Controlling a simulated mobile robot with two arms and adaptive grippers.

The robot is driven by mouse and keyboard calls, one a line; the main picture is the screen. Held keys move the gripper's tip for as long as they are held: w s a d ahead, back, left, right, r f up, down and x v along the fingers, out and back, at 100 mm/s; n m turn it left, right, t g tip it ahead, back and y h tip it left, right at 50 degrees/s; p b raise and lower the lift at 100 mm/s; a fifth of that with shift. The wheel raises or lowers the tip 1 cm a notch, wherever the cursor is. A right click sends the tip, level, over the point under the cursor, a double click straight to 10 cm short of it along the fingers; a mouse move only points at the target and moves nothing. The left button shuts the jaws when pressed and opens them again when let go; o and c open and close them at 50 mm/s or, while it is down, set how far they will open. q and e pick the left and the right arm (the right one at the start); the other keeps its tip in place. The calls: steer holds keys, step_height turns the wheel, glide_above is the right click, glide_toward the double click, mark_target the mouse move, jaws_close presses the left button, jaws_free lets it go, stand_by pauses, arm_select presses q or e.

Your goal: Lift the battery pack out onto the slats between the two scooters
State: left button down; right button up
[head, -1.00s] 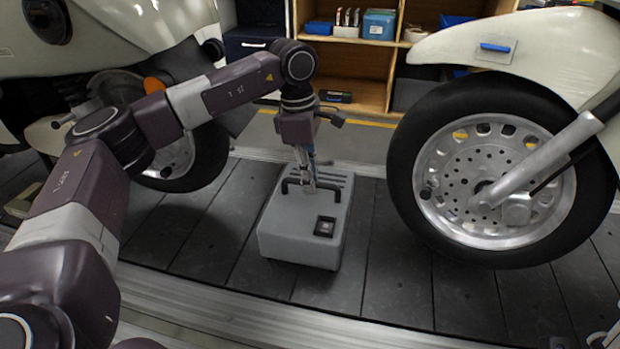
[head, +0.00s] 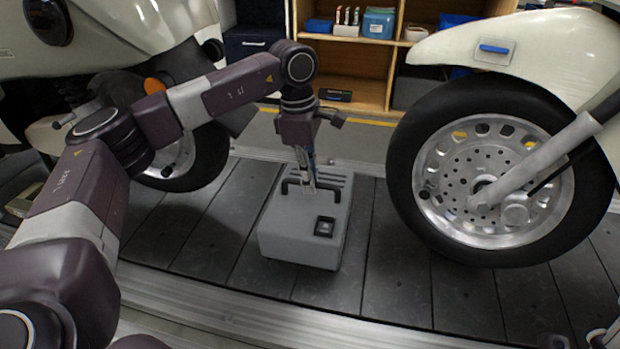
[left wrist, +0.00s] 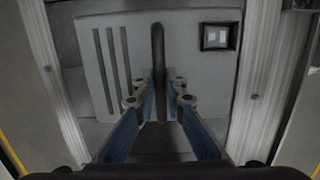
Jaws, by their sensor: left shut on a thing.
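The battery pack (head: 298,240) is a grey box with a black handle (head: 326,191), several slots and a small black socket on top. It stands upright on or just above the dark slats (head: 235,235), between the two scooters; I cannot tell whether it touches them. My left gripper (head: 309,186) is shut on the handle from above. In the left wrist view the gripper's fingers (left wrist: 160,98) sit on both sides of the handle (left wrist: 158,45), with the pack (left wrist: 200,80) beneath.
The left scooter's wheel (head: 190,160) and white body stand behind my left arm. The right scooter's front wheel (head: 500,175) is close to the pack's right. Slats in front and right are bare. A wooden shelf (head: 350,62) with boxes stands behind, past a yellow floor line.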

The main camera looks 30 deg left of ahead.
arm_select(q)
steer(key=shift+f+b, duration=0.4)
steer(key=shift+f, duration=0.7)
stand_by(0.4)
steer(key=c, duration=2)
jaws_free()
steer(key=shift+o, duration=0.5)
steer(key=shift+s+f, duration=0.1)
steer(key=shift+f, duration=0.15)
step_height(320, 180, up, 12)
steer(key=a, duration=0.1)
steer(key=shift+a+r, duration=0.15)
steer(key=shift+a, duration=0.05)
steer(key=shift+s, duration=0.15)
